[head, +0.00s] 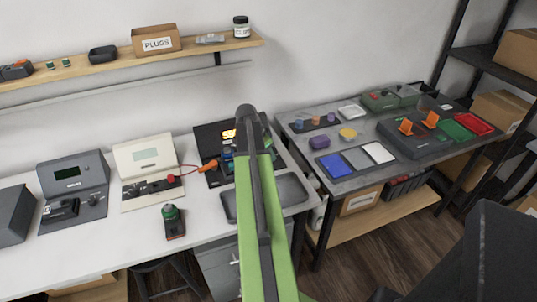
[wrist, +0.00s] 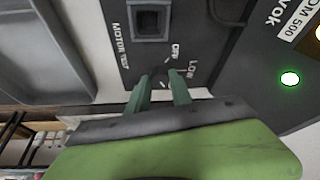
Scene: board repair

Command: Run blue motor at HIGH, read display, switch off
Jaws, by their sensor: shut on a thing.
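In the wrist view my gripper (wrist: 161,82) has its two green fingers closed around a small dark knob (wrist: 160,77) on a dark panel. The panel (wrist: 212,55) is printed MOTOR TEST, with OFF and LOW beside the knob; a HIGH mark does not show. The knob's pointer direction is unclear. A square socket (wrist: 150,20) lies above the knob, and I cannot tell what is in it. In the head view a dark unit with a lit orange display (head: 228,135) is partly behind my arm; its reading is unreadable.
A green lamp (wrist: 290,78) glows on the neighbouring panel. A grey tray (head: 291,188) lies right of my arm on the white bench. A beige meter (head: 145,155) with a red lead and a dark instrument (head: 73,180) stand at left. A second table (head: 345,190) holds coloured parts.

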